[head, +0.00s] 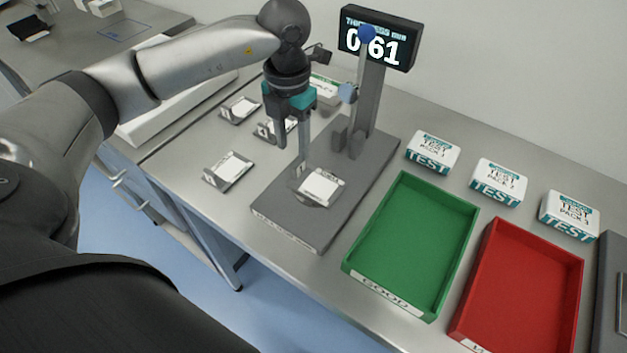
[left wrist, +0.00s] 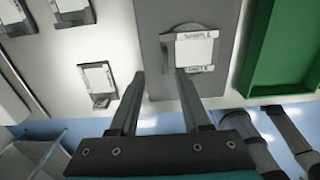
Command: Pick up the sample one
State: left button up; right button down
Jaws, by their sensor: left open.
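A white sample (head: 320,188) with label strips on its edges lies on the grey base plate (head: 278,208) of the thickness gauge. It also shows in the left wrist view (left wrist: 194,48), where a strip reads "SAMPLE"; its number is too small to read. More white samples in grey holders stand left of the gauge, such as the front one (head: 232,168) and, in the wrist view, one beside the plate (left wrist: 98,80). My left gripper (head: 296,160) is open, pointing down close to the sample on the plate. In the wrist view its fingertips (left wrist: 160,74) have nothing between them. My right gripper is not in view.
White test packs (head: 433,150) line the back.

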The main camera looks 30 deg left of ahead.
aim_at(297, 163)
pick_arm(q)
jog(key=shift+d+f, duration=0.2)
jog(key=shift+f, duration=1.3)
jog(key=shift+d+f, duration=0.15)
jog(key=shift+f, duration=1.3)
grip_shut()
